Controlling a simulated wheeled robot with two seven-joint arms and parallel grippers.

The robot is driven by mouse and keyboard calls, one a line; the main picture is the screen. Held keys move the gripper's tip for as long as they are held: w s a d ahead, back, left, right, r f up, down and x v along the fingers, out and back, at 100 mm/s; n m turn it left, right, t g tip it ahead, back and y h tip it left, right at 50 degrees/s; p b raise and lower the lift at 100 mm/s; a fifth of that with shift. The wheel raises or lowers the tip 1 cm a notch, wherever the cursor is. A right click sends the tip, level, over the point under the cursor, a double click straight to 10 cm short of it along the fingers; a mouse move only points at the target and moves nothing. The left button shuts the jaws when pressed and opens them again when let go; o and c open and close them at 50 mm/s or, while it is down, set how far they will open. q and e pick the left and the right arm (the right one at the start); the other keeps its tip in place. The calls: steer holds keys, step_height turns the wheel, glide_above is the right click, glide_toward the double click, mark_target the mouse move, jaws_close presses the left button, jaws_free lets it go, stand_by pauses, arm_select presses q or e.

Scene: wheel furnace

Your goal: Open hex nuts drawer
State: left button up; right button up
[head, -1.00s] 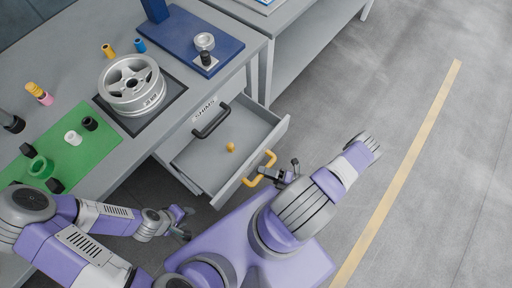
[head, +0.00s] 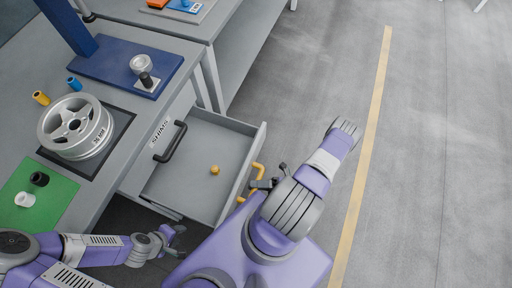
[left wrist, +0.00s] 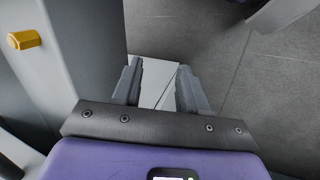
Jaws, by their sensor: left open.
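A grey drawer (head: 257,142) under the workbench stands pulled out, with a yellow handle (head: 250,181) on its front and a small yellow piece (head: 215,170) inside. Its label is not visible. Above it is a closed drawer front labelled SHIMS (head: 160,130) with a black handle (head: 172,142). My right gripper (head: 273,176) is at the yellow handle; whether its fingers close around it is unclear. My left gripper (head: 177,241) is open and empty, in front of the bench and left of the drawer. Its spread fingers show in the left wrist view (left wrist: 160,88).
On the bench are a silver wheel (head: 75,125), a green mat (head: 50,205) with small cylinders, and a blue fixture plate (head: 115,65). A second bench (head: 240,20) stands behind. Floor to the right, with a yellow line (head: 365,160), is clear.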

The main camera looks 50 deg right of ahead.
steer(key=o, duration=0.3)
steer(key=shift+o, duration=0.2)
steer(key=shift+d, duration=0.1)
steer(key=v, duration=0.7)
steer(key=shift+s, duration=0.2)
steer(key=shift+d, duration=0.1)
